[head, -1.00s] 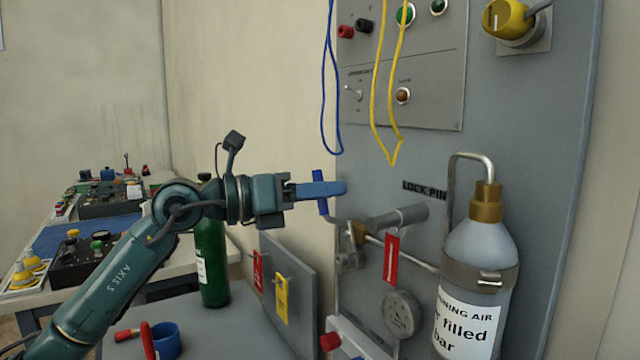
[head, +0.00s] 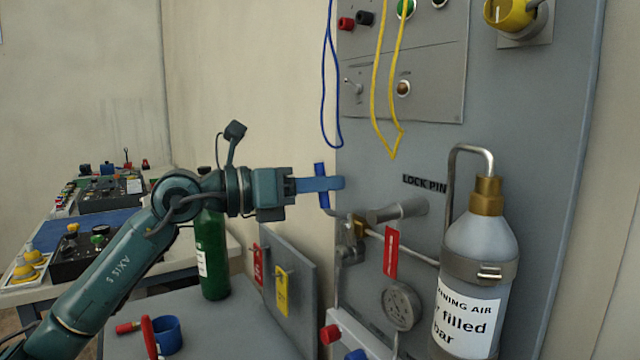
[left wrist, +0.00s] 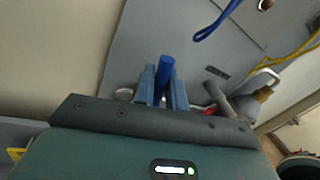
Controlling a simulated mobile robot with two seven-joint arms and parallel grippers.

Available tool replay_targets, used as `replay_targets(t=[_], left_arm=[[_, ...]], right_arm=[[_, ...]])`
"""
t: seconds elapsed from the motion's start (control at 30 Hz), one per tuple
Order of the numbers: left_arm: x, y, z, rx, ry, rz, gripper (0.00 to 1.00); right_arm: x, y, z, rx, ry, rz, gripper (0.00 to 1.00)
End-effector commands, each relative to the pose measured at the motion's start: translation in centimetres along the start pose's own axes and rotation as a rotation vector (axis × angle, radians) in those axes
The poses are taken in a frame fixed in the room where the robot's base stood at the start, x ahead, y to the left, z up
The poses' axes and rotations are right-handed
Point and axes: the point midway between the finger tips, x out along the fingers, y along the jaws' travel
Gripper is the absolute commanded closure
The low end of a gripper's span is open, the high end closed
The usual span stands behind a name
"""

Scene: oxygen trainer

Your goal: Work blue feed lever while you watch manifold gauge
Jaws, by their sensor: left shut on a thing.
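The blue feed lever (head: 321,172) stands roughly upright at the left edge of the grey panel, above a brass valve (head: 357,229). My left gripper (head: 325,184) is shut on the lever's blue handle. In the left wrist view the handle (left wrist: 166,64) sits between the two blue fingers of the gripper (left wrist: 163,88). The round manifold gauge (head: 402,305) hangs low on the panel; its face is turned sideways and I cannot read it. My right gripper is not in view.
A grey bottle (head: 481,240) in a bracket stands right of the gauge. A red tag (head: 391,252) hangs beside the pipe. Blue (head: 325,90) and yellow (head: 376,100) cords hang above the lever. A green cylinder (head: 213,255) stands on the bench behind my arm.

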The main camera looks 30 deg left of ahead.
Motion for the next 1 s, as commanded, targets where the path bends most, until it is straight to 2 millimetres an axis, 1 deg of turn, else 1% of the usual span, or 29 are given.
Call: replay_targets(t=[0.1, 0.2, 0.3, 0.5, 0.53, 0.7, 0.73, 1.0], left_arm=[[0.2, -1.3, 0.1, 0.173, 0.033, 0.012, 1.00], [0.4, -1.9, -0.2, 0.272, 0.054, 0.019, 1.00], [0.4, -2.0, -0.3, 0.299, 0.060, 0.021, 1.00], [0.4, -2.0, -0.3, 0.297, 0.059, 0.021, 1.00], [0.4, -2.0, -0.3, 0.297, 0.059, 0.021, 0.84], [0.4, -2.0, -0.3, 0.294, 0.059, 0.021, 0.71], [0.4, -2.0, -0.3, 0.294, 0.059, 0.021, 0.69], [0.2, -1.9, -0.3, 0.292, 0.059, 0.021, 0.69]], right_arm=[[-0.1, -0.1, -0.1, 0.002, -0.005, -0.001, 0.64], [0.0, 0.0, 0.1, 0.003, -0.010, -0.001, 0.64], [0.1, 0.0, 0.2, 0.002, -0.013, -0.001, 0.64], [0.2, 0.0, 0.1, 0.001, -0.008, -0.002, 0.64], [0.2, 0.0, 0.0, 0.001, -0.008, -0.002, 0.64], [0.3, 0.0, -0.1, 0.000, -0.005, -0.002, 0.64], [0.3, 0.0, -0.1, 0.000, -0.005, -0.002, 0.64], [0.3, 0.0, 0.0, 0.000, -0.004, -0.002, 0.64]])
